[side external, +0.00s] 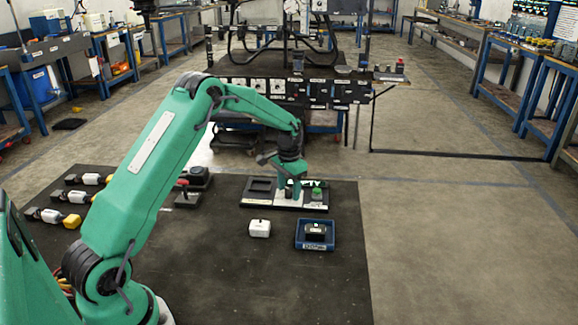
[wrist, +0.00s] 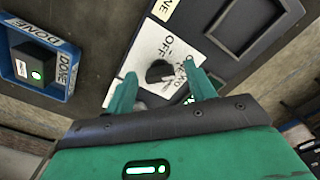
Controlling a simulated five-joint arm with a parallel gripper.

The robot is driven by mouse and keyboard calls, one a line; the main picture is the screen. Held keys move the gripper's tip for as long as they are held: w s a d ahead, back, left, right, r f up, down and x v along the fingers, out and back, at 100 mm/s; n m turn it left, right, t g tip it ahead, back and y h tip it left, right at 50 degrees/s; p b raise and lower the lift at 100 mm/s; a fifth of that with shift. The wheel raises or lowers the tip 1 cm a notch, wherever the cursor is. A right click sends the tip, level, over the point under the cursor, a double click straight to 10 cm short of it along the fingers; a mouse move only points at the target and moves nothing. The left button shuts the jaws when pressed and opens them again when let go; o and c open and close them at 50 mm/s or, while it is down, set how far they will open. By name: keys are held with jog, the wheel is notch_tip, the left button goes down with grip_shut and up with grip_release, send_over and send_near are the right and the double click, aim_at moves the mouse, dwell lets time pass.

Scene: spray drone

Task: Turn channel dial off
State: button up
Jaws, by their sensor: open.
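The channel dial (wrist: 160,71) is a black knob on a white plate (wrist: 150,45) marked "OFF", seen in the wrist view. Further lettering on the plate is partly covered by a finger. I cannot tell surely which mark the knob points at. My gripper (wrist: 160,68) is open, with one green finger on each side of the dial in the picture; whether they touch it is not clear. In the side view my gripper (side external: 296,193) points down over the dark panel (side external: 258,203) and hides the dial.
A blue tray (side external: 301,243) marked "DONE" holds a black box (side external: 315,229), also seen in the wrist view (wrist: 35,62). The panel has an empty recess (wrist: 242,25). The mat's front is clear.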

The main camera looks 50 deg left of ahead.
jog(key=c, duration=1)
jog(key=shift+n, duration=0.3)
jog(key=n, duration=0.8)
jog(key=shift+r, duration=0.1)
jog(key=shift+w+n, duration=0.1)
jog(key=shift+n, duration=0.2)
jog(key=o, duration=1)
